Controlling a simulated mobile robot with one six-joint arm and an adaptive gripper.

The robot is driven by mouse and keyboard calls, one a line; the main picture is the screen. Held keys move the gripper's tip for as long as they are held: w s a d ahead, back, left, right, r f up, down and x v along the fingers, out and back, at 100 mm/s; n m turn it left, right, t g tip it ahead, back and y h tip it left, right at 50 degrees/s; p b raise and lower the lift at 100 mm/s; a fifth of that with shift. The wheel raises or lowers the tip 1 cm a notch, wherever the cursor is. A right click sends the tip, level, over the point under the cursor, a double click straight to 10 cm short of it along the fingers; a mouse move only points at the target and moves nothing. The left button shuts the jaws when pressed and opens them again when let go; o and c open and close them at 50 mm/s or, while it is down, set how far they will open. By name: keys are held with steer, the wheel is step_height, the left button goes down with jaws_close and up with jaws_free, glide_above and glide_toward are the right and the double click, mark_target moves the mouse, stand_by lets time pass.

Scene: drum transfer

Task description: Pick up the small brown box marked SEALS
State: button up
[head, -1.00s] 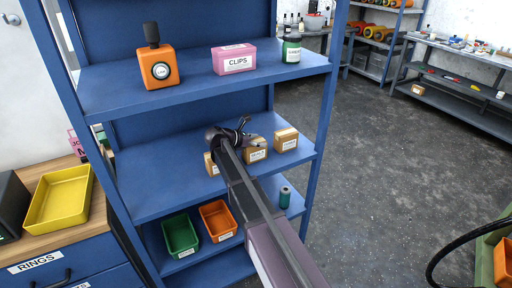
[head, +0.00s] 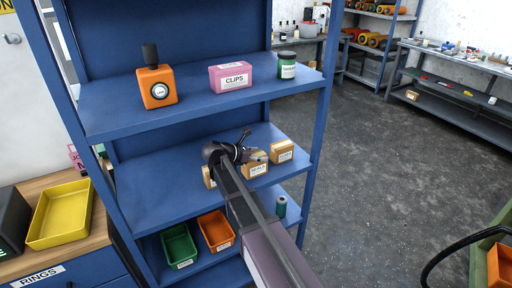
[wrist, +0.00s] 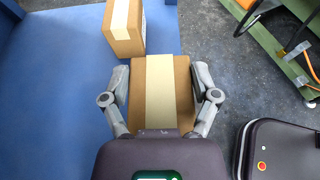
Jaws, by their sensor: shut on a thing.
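Three small brown boxes are at the middle blue shelf (head: 140,205) in the head view. My gripper (wrist: 162,88) is shut on the middle box (head: 256,169), one finger on each side of it. In the wrist view this box (wrist: 160,100) shows its top with a pale tape strip. Its white front label looks like SEALS, but the print is small. Another box (head: 281,152) stands to its right and is at the upper left in the wrist view (wrist: 124,28). A third box (head: 208,177) is partly hidden behind my arm. I cannot tell whether the held box touches the shelf.
An orange block (head: 156,88), a pink CLIPS box (head: 230,77) and a green jar (head: 287,66) stand on the shelf above. Green (head: 180,246) and orange (head: 216,231) bins and a teal cylinder (head: 281,207) are below. Blue uprights flank the shelves.

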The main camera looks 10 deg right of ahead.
steer(key=s, duration=0.9)
steer(key=shift+s+d+r+p, duration=0.15)
steer(key=shift+s+r+p, duration=0.25)
steer(key=shift+r, duration=0.05)
